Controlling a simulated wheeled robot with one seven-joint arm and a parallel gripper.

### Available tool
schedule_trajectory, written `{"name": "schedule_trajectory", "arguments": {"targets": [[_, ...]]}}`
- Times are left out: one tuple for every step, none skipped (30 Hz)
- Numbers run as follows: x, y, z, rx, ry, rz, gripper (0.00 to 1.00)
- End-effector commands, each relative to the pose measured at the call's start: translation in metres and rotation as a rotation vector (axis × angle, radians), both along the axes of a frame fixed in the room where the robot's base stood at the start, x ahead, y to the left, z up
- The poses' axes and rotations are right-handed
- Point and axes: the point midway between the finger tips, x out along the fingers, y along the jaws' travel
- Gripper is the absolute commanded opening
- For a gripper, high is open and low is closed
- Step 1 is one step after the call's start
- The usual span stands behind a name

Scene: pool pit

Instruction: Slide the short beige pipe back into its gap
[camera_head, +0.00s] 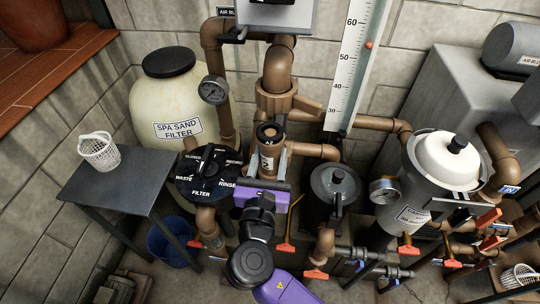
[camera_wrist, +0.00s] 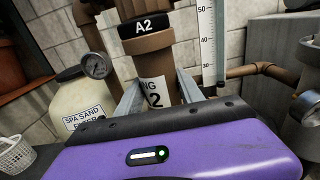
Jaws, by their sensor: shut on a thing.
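The short brown-beige pipe (camera_head: 267,145) has a black band marked A2 and a white label. It stands roughly upright, slightly tilted, in the middle of the head view. In the wrist view the pipe (camera_wrist: 152,62) rises between two grey fingers. My purple gripper (camera_head: 268,170) is shut on it from the front, one finger on each side. Its fingers also show in the wrist view (camera_wrist: 160,95). In the head view, the pipe's open top end shows below a brown union (camera_head: 276,100) with a side handle. Its lower end is hidden behind my gripper, and I cannot tell how it lines up.
A black multiport valve (camera_head: 208,172) is close on the left, before the beige sand filter (camera_head: 170,100). A grey lidded pot (camera_head: 335,190) and horizontal pipe (camera_head: 315,150) are close on the right. A dark table (camera_head: 120,180) holds a white basket (camera_head: 98,150).

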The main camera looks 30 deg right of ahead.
Motion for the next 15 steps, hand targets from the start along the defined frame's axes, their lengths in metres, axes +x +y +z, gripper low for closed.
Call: {"name": "schedule_trajectory", "arguments": {"targets": [[0.0004,-0.0002,0.0009,0.000,-0.001,0.000,0.09],[0.0006,-0.0003,0.0009,0.000,-0.001,0.000,0.09],[0.0010,-0.0006,0.0009,-0.001,-0.001,0.000,0.09],[0.0014,-0.0009,0.0009,-0.001,-0.001,0.000,0.09],[0.0018,-0.0013,0.0010,-0.001,-0.001,-0.001,0.09],[0.0024,-0.0018,0.0009,-0.001,-0.001,-0.001,0.09],[0.0030,-0.0022,0.0009,-0.001,-0.001,-0.001,0.09],[0.0036,-0.0026,0.0009,-0.001,-0.001,-0.001,0.09],[0.0043,-0.0031,0.0008,-0.001,-0.001,-0.001,0.09],[0.0049,-0.0035,0.0008,-0.001,-0.001,-0.001,0.09],[0.0054,-0.0039,0.0008,-0.001,-0.001,-0.001,0.09],[0.0062,-0.0044,0.0007,-0.001,-0.001,-0.001,0.09],[0.0068,-0.0048,0.0008,-0.001,-0.002,-0.001,0.09],[0.0074,-0.0051,0.0008,-0.001,-0.002,-0.001,0.09],[0.0080,-0.0056,0.0008,-0.001,-0.002,-0.001,0.09]]}}
